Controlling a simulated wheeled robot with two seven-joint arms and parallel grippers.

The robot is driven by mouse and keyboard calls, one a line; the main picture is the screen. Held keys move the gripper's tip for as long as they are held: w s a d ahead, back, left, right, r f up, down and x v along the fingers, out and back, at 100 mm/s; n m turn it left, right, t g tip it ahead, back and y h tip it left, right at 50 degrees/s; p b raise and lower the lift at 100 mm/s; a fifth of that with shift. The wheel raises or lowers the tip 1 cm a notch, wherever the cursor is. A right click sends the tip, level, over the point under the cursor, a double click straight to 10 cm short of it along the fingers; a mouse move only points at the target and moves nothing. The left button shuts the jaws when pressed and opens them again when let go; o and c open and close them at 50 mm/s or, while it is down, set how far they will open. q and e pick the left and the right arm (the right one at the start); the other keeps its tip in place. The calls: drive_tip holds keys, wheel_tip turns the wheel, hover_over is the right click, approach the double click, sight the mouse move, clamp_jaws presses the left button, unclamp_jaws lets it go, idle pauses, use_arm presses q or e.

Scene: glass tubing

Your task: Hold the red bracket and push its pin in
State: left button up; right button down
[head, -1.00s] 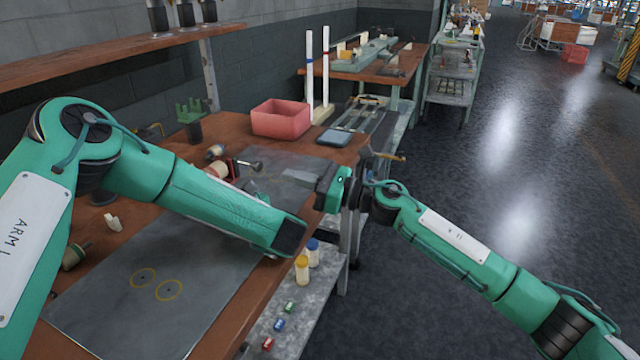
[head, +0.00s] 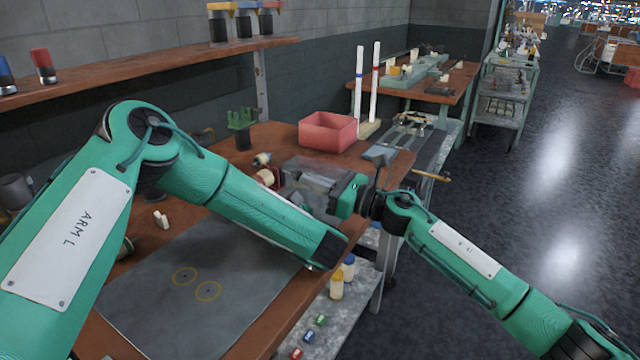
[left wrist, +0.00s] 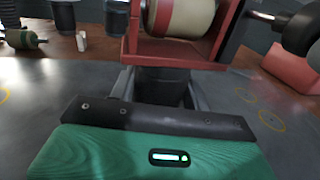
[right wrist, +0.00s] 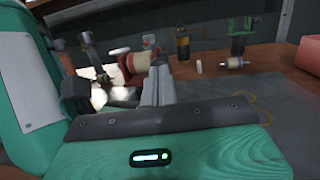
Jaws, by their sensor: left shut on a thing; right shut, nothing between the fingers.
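The red bracket (left wrist: 175,51) with a cream and red roller (left wrist: 185,17) in it sits in my left gripper (left wrist: 160,88) in the left wrist view. The left gripper is shut on its lower part. A metal pin (left wrist: 262,15) with a dark knob (left wrist: 300,32) sticks out at the bracket's right side. My right gripper (head: 292,170) is shut and empty, its fingers pointing at the bracket area in the head view. There the roller (head: 265,177) peeks out, while my left arm and the right gripper hide most of the bracket and pin. Contact with the knob cannot be told.
The dark mat (head: 150,290) with two yellow rings lies on the wooden bench. A red bin (head: 328,132) stands behind, with a green forked stand (head: 240,125) left of it. Small bottles (head: 337,285) stand on a lower shelf. The mat's front part is clear.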

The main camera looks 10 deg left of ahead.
drive_tip(key=shift+x, duration=0.85)
drive_tip(key=shift+w+f, duration=0.1)
drive_tip(key=v, duration=1.4)
use_arm(q)
drive_tip(key=o, duration=1.3)
